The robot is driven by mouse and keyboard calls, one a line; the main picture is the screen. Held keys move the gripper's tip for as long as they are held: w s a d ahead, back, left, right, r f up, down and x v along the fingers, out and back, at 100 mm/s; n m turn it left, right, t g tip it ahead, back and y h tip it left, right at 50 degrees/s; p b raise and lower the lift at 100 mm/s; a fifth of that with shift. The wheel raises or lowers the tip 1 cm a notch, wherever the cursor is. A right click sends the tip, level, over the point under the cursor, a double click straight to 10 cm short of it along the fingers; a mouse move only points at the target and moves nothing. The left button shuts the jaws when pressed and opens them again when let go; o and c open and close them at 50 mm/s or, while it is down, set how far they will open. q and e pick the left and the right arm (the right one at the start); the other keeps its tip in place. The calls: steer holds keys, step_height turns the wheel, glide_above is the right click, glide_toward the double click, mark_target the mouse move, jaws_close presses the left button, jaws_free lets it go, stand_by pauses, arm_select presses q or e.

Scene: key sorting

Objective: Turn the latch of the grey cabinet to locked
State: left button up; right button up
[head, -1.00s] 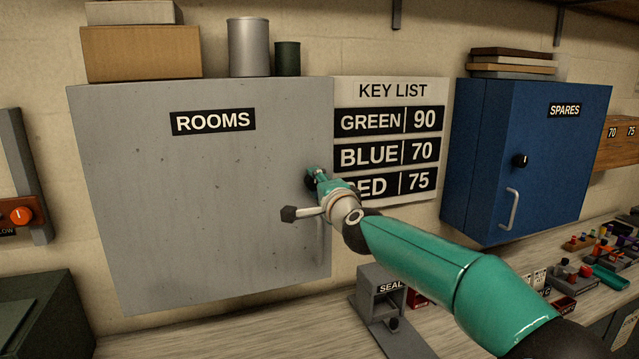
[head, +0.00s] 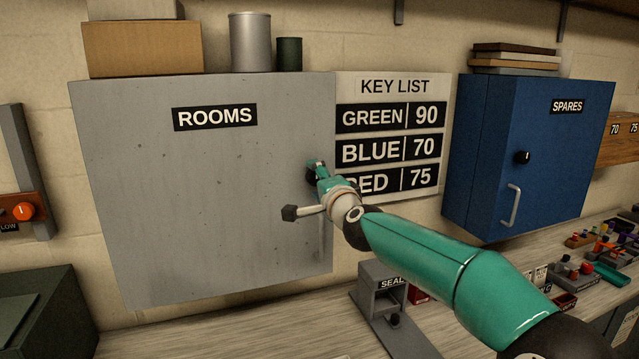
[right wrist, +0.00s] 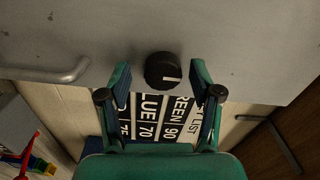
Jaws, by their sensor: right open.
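The grey cabinet (head: 200,210) labelled ROOMS hangs on the wall at the left of the head view, its door closed. Its latch is a round black knob (right wrist: 162,70) with a white mark, near the door's edge in the right wrist view. In the head view the knob is mostly hidden by my right gripper (head: 316,171). In the right wrist view my right gripper (right wrist: 160,76) is open, with one finger on each side of the knob. Small gaps show between fingers and knob. My left gripper is not in view.
A bar handle (right wrist: 50,72) sits on the grey door beside the knob. The key list (head: 392,88) is on the wall behind my right arm. A blue SPARES cabinet (head: 540,170) hangs to the right. A seal device (head: 383,290) stands on the counter below.

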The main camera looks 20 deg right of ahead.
steer(key=shift+s, duration=0.2)
steer(key=s, duration=1.1)
steer(key=shift+s+d, duration=0.2)
steer(key=shift+s, duration=0.1)
steer(key=shift+f, duration=0.1)
